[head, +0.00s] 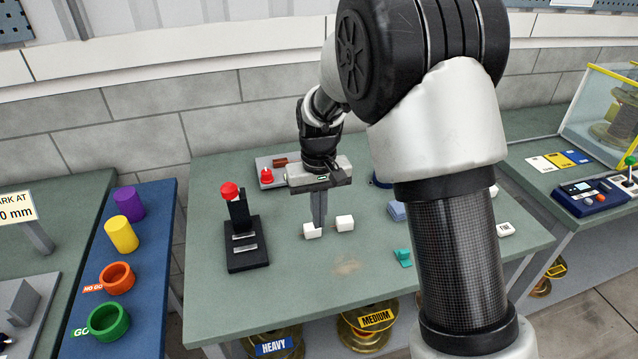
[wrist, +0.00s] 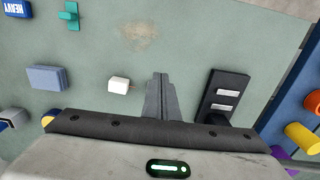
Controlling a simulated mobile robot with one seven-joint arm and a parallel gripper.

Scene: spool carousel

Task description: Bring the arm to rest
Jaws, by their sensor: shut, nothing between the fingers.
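My gripper (head: 319,224) is shut and empty, pointing down over the middle green table (head: 300,285). Its closed fingers also show in the wrist view (wrist: 161,92). I cannot tell whether the fingers touch either block. The wrist view shows one white block (wrist: 119,84) beside the fingers, apart from them. My arm hides part of the table's right side.
A black stand with a red knob (head: 229,190) is left of my gripper. A red button (head: 267,176) is behind. A teal piece (head: 402,257) and a grey-blue block (head: 397,211) lie to the right. The blue board (head: 152,260) carries coloured cylinders and rings. The table front is mostly clear.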

